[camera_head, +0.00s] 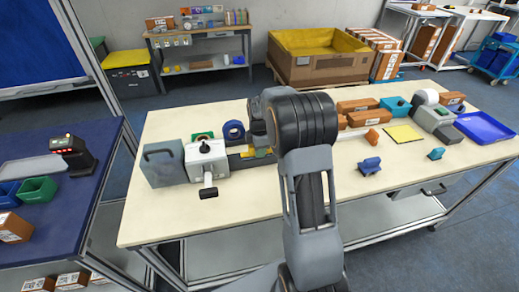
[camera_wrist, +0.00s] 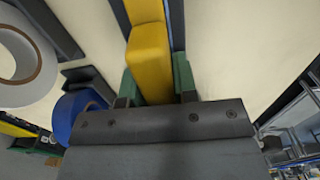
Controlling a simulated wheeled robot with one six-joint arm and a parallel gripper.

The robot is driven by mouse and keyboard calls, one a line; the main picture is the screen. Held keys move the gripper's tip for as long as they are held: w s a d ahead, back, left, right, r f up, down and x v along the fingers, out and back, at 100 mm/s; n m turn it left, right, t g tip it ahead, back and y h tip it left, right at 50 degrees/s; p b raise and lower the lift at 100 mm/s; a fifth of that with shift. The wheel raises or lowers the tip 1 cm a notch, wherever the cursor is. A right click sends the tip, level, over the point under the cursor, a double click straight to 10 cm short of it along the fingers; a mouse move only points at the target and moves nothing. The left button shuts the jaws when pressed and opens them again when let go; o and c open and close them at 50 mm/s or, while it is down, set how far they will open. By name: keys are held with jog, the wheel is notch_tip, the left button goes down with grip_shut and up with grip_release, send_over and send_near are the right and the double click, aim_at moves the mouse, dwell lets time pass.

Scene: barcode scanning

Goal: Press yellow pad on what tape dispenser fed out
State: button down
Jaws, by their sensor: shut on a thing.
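My gripper (camera_wrist: 157,82) has green finger pads and is shut on a yellow block-like pad (camera_wrist: 148,55), which extends up the wrist view. In the head view a small yellow part of the pad (camera_head: 262,153) shows beside my arm, which hides most of the gripper. A grey-white machine with a black-ended lever, apparently the tape dispenser (camera_head: 207,158), stands just left of the gripper. A dark strip or channel (camera_head: 240,161) runs from it toward the gripper. I cannot make out any fed-out tape or whether the pad touches it.
Right of my arm are a yellow square (camera_head: 403,133), a blue clamp-like piece (camera_head: 370,166), boxes and a blue tray (camera_head: 484,127). The table front (camera_head: 235,207) is clear.

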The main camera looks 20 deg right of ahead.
jog(key=shift+r+p, duration=2.45)
jog(key=shift+r, duration=1.05)
